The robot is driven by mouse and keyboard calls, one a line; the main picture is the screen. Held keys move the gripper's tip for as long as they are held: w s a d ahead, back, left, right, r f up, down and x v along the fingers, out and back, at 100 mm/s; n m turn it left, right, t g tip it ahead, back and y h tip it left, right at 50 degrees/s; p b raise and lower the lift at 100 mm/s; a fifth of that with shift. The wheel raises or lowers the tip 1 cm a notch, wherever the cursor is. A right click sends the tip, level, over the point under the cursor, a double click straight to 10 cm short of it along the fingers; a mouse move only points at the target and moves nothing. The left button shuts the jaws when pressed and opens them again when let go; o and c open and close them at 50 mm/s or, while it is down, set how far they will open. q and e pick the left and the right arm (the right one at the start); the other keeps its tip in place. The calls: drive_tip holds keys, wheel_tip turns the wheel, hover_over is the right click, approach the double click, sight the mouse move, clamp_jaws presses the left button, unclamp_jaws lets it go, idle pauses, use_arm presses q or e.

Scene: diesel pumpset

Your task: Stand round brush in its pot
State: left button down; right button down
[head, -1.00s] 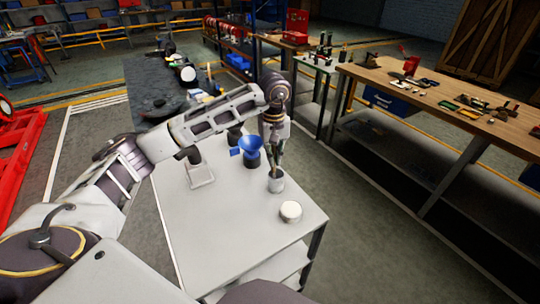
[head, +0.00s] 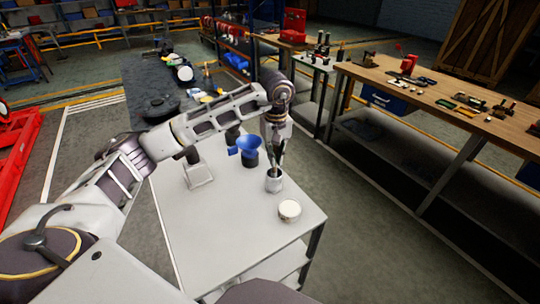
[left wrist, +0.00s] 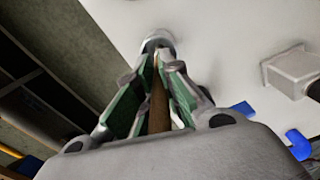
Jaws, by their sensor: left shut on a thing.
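In the left wrist view my left gripper (left wrist: 157,70) is shut on the brown handle of the round brush (left wrist: 158,112). The handle runs down between the fingers toward the grey pot (left wrist: 157,38). The brush's lower end is hidden by the fingers and the pot, so I cannot tell how deep it sits or whether it touches the bottom. My right gripper is not in view.
A blue funnel (head: 249,146) stands just left of the pot. A round white-topped container (head: 289,210) is in front of it. A pale square stand (head: 197,176) sits further left. The table's front is clear. A wooden workbench (head: 440,95) with tools is at right.

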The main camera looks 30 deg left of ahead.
use_arm(q)
drive_tip(key=shift+f, duration=0.3)
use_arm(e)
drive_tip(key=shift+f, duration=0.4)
use_arm(q)
drive_tip(key=c, duration=1.1)
unclamp_jaws()
drive_tip(key=shift+r, duration=0.1)
wheel_tip(320, 180, up, 8)
drive_tip(key=d+p, duration=0.1)
drive_tip(key=p, duration=0.3)
drive_tip(key=shift+w+f, duration=0.15)
drive_tip(key=shift+f, duration=0.1)
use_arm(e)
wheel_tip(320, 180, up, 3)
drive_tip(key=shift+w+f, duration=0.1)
use_arm(q)
drive_tip(key=shift+d, duration=0.1)
drive_tip(key=shift+r, duration=0.1)
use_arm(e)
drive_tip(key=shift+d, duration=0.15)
